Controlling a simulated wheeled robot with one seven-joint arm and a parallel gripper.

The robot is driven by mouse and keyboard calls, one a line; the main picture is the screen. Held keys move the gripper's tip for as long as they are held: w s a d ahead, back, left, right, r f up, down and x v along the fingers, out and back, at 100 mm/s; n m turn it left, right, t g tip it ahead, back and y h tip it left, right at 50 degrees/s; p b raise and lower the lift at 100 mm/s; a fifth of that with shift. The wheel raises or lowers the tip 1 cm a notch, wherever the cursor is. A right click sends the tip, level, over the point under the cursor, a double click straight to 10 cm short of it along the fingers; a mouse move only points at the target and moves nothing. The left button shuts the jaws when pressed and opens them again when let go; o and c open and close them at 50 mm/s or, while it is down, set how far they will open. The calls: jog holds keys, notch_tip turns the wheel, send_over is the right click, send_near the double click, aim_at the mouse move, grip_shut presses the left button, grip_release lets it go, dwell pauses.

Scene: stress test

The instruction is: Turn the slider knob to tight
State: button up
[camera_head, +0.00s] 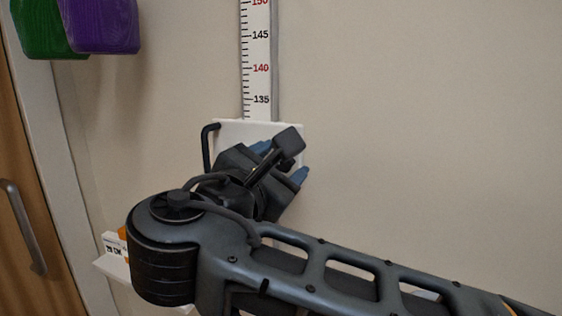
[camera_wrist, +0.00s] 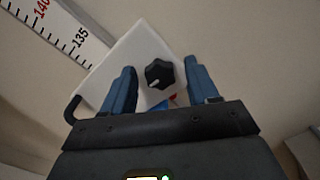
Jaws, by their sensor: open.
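The black slider knob (camera_wrist: 159,73) sits on a white slider plate (camera_wrist: 124,52) in the wrist view. A pale pointer mark shows on the knob's lower left. Small patches of red and blue show just below the knob, partly hidden by my gripper. My gripper (camera_wrist: 160,80) is open, with one blue finger on each side of the knob; I cannot tell whether either touches it. In the head view the slider plate (camera_head: 229,129) is behind my gripper (camera_head: 284,163), and the knob is hidden there.
A vertical measuring scale (camera_head: 259,62) runs up the wall above the plate. A black bent handle (camera_head: 206,146) is at the plate's left. Green (camera_head: 42,30) and purple (camera_head: 103,25) objects hang at upper left. A white shelf (camera_head: 118,268) is at lower left, near a wooden door (camera_head: 30,180).

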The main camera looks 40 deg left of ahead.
jog(key=c, duration=1)
jog(key=shift+c, duration=0.2)
jog(key=shift+f+m+b, duration=0.15)
jog(key=shift+m+b, duration=0.15)
jog(key=shift+b, duration=0.1)
jog(key=shift+f+m+b, duration=0.15)
jog(key=shift+m+b, duration=0.7)
jog(key=shift+m, duration=0.15)
jog(key=m+b, duration=0.3)
jog(key=m, duration=0.3)
jog(key=m+b, duration=0.2)
jog(key=m, duration=0.3)
jog(key=shift+m, duration=0.3)
jog(key=shift+m+b, duration=0.55)
jog(key=shift+m, duration=1.35)
